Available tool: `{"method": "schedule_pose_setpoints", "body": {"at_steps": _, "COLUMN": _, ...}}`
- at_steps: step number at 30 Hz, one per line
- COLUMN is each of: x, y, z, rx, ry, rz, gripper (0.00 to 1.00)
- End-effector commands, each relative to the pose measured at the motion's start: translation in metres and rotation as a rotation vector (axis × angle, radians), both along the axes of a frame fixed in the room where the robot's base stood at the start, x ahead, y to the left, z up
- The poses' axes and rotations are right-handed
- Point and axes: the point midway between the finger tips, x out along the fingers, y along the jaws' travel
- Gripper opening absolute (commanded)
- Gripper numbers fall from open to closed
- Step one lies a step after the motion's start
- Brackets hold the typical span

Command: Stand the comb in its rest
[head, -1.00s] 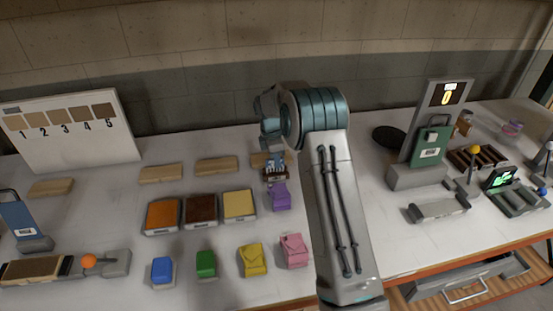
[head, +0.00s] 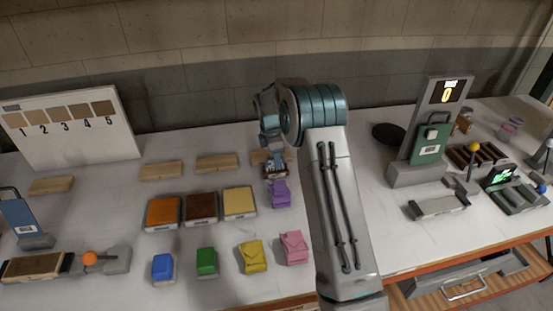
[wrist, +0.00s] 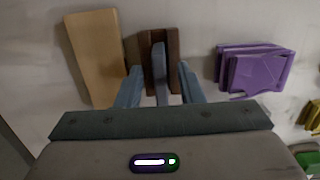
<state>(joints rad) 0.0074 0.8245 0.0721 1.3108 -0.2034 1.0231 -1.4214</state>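The rest (wrist: 143,62) is a dark brown slotted block at the back of the bench, also seen in the head view (head: 276,173). The comb (wrist: 160,72) is a blue-grey piece seen edge-on in the wrist view, standing at the rest's middle. In the head view its lower part looks sunk into the rest, and my gripper hides its upper part. My gripper (wrist: 160,82) is directly over the rest. Its two fingers stand on either side of the comb with a visible gap on each side, so it looks open and apart from the comb.
A tan wooden block (wrist: 95,58) stands close left of the rest. Purple folded packs (wrist: 255,70) lie to its right. Orange, brown and yellow trays (head: 239,202) sit in front to the left. Yellow (head: 253,257) and pink (head: 293,247) packs lie nearer the front edge.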

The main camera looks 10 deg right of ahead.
Motion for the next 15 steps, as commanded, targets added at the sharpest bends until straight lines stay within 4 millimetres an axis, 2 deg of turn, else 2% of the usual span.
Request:
{"method": "schedule_pose_setpoints", "body": {"at_steps": 9, "x": 0.001, "y": 0.008, "z": 0.065, "rx": 0.000, "ry": -0.006, "rz": 0.001, "gripper": 0.34}}
{"method": "schedule_pose_setpoints", "body": {"at_steps": 15, "x": 0.001, "y": 0.012, "z": 0.098, "rx": 0.000, "ry": -0.003, "rz": 0.000, "gripper": 0.34}}
